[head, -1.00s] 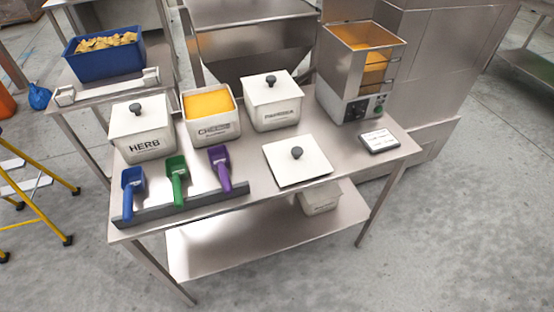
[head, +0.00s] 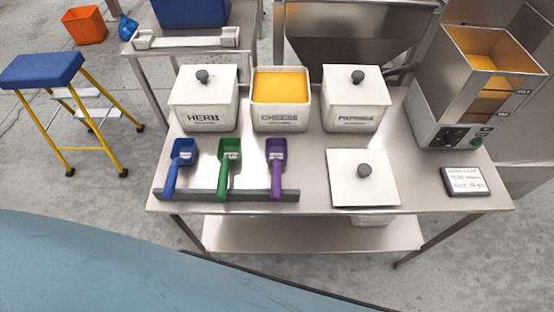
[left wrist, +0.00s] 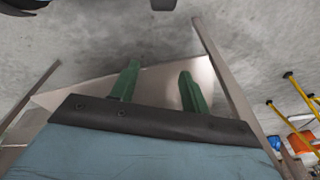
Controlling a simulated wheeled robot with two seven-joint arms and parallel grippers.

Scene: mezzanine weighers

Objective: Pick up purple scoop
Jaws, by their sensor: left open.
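The purple scoop (head: 276,168) stands in the head view on the steel table, at the right end of a row of scoops. Its scoop end points to the back and its handle rests over a low grey rack (head: 255,195) near the front edge. A green scoop (head: 229,165) and a blue scoop (head: 180,165) sit to its left. My left gripper (left wrist: 160,68) shows in the left wrist view with two green fingers apart and nothing between them. It is away from the scoops, which are not in that view. No gripper shows in the head view.
White tubs marked HERB (head: 203,105), CHEESE (head: 281,118) and a third lidded tub (head: 355,105) stand behind the scoops. A square white lid (head: 362,190) lies to the right, with a steel machine (head: 475,85) and small display (head: 465,181). A blue-topped yellow step stool (head: 42,70) stands left.

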